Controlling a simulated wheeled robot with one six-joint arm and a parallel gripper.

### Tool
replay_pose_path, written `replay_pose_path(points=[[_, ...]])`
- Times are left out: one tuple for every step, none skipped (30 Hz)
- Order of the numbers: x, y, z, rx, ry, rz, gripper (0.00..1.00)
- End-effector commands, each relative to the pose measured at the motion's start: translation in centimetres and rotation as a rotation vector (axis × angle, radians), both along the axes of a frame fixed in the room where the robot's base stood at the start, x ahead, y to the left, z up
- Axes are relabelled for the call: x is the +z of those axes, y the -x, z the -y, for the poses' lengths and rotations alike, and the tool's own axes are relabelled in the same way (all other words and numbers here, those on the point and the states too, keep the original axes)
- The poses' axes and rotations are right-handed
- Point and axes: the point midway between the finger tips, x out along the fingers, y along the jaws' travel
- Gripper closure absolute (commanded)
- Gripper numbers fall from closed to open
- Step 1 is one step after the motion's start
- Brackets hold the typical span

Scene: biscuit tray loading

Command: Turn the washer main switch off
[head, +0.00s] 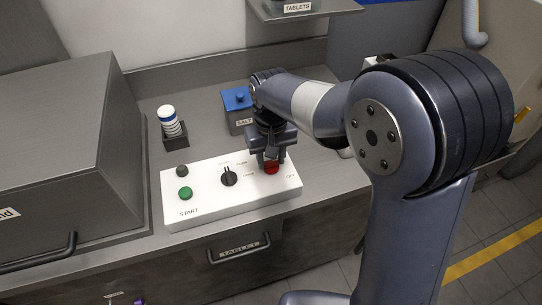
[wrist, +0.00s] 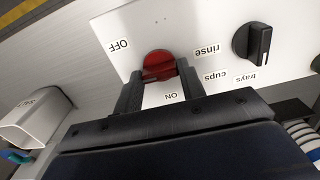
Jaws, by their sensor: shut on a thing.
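The red main switch (wrist: 158,64) is a round knob on the white control panel (wrist: 200,22). In the head view the red switch (head: 271,168) is near the panel's right end, partly covered by my gripper (head: 269,156). In the wrist view an OFF label stands to the left of the knob and an ON label on the side nearer my gripper (wrist: 159,77). My gripper is shut on the red switch, one finger at each side. I cannot tell for sure which label the switch points at.
The panel (head: 210,210) also bears a black selector knob (head: 229,177), a green START button (head: 185,193) and a small dark button (head: 181,170). Behind stand a blue-lidded SALT box (head: 238,113) and a blue-and-white stack (head: 171,122) in a holder. A steel hood machine (head: 60,160) is left.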

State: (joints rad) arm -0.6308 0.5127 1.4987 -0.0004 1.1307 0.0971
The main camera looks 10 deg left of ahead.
Motion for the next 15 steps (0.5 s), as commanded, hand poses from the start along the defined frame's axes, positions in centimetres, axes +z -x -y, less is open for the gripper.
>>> replay_pose_path(points=[[0.05,-0.03,-0.03,-0.002,-0.002,0.001,0.85],[0.05,-0.03,-0.02,-0.002,-0.002,0.001,0.59],[0.05,-0.03,-0.02,-0.002,-0.002,0.001,0.56],[0.04,-0.03,-0.02,-0.001,-0.002,0.001,0.54],[0.04,-0.03,-0.02,-0.001,-0.001,0.000,0.51],[0.04,-0.03,-0.02,-0.001,-0.001,0.000,0.48],[0.03,-0.03,-0.02,-0.001,-0.001,0.000,0.45],[0.03,-0.03,-0.02,0.000,-0.001,0.000,0.43],[0.03,-0.03,-0.02,0.000,-0.001,0.000,0.40],[0.03,-0.03,-0.02,0.000,-0.001,0.000,0.40],[0.02,-0.02,-0.01,0.000,-0.001,0.000,0.40],[0.02,-0.02,-0.01,0.000,-0.001,0.000,0.40],[0.02,-0.02,-0.01,0.000,-0.001,0.001,0.40],[0.02,-0.02,-0.01,0.000,-0.001,0.001,0.40],[0.03,-0.02,-0.01,0.001,-0.001,0.001,0.40]])
